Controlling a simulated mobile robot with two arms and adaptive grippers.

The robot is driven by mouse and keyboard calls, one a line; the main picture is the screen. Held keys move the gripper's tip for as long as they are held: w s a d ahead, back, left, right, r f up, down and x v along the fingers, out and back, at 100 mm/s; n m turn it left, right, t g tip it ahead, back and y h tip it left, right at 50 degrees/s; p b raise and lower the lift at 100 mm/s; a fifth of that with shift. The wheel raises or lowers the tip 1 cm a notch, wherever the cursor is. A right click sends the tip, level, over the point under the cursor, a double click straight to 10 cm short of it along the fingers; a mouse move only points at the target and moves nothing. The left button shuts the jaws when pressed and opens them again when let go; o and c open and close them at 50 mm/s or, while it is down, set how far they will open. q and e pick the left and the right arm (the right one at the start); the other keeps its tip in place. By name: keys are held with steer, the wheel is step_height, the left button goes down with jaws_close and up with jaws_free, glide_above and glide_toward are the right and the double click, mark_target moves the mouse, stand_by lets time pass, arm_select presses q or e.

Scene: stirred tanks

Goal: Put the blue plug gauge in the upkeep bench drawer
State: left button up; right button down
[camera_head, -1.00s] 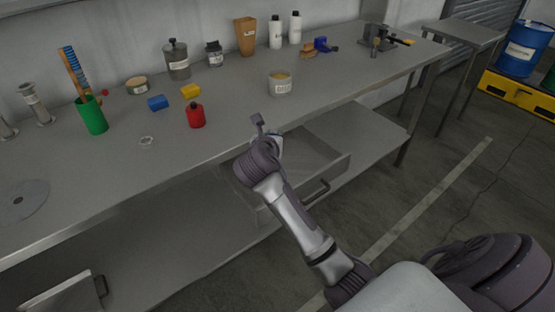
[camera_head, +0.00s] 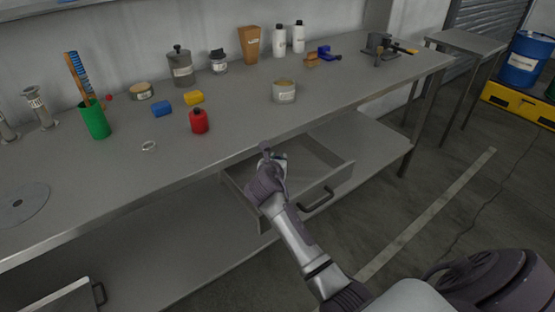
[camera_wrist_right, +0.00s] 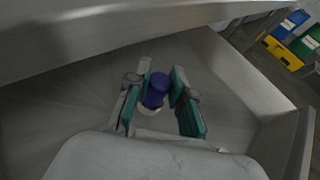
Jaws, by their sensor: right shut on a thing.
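The blue plug gauge (camera_wrist_right: 156,91) is a short blue cylinder with a pale ring at its lower end in the right wrist view. My right gripper (camera_wrist_right: 157,88) is shut on it between its teal pads; it also shows in the head view (camera_head: 274,158). The gripper is at the open upkeep bench drawer (camera_head: 333,184), over its left part. The wrist view shows bare drawer floor and a side wall (camera_wrist_right: 245,80) around the gauge. I cannot tell whether the gauge touches the floor. The gripper hides it in the head view. My left gripper is out of view.
The bench top (camera_head: 235,118) above the drawer holds a red bottle (camera_head: 199,121), a green cup (camera_head: 95,119), a labelled pot (camera_head: 284,92) and several other items. The bench edge overhangs the drawer's back. The drawer's handle (camera_head: 317,201) faces the aisle.

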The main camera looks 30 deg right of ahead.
steer(key=shift+f, duration=0.1)
steer(key=c, duration=1)
jaws_free()
steer(key=shift+s+a, duration=0.1)
steer(key=p+v, duration=0.1)
steer(key=v, duration=1)
steer(key=shift+s+a+r, duration=0.2)
steer(key=shift+s+r, duration=0.1)
